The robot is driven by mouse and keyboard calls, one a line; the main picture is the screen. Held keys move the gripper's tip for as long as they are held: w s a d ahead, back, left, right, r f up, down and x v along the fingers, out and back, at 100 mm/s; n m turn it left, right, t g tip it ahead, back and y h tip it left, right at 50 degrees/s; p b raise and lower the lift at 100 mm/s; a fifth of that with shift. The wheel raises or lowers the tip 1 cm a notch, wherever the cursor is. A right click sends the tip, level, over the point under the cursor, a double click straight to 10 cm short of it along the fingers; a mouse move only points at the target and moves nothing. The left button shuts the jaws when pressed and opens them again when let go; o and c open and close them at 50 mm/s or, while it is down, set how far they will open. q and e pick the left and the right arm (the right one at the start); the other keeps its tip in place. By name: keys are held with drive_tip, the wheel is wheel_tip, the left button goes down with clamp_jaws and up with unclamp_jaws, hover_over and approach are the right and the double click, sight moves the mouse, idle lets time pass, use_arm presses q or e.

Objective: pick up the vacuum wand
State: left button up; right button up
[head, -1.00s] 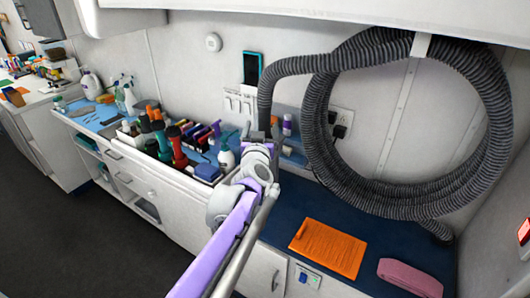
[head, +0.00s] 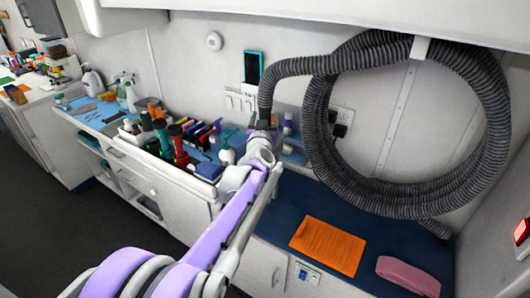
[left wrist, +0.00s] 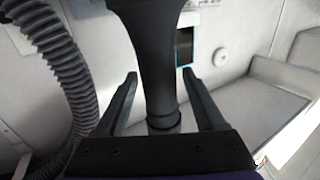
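The vacuum wand (left wrist: 158,70) is a dark grey, flared tube at the end of the ribbed hose. In the left wrist view it stands between the two fingers of my left gripper (left wrist: 163,110). The fingers are spread, with a gap showing beside the wand on the left; contact on the right is hard to tell. In the head view my left gripper (head: 264,136) is at the hanging hose end, near the wall, and my arm hides part of it. My right gripper is not in view.
The grey hose (head: 310,130) hangs coiled on the wall at right. A counter at left holds bottles and grooming tools (head: 170,140). An orange towel (head: 328,246) and a pink rolled towel (head: 408,276) lie on the blue surface (head: 385,240), which has free room between them.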

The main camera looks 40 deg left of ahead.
use_arm(q)
clamp_jaws()
idle(0.3)
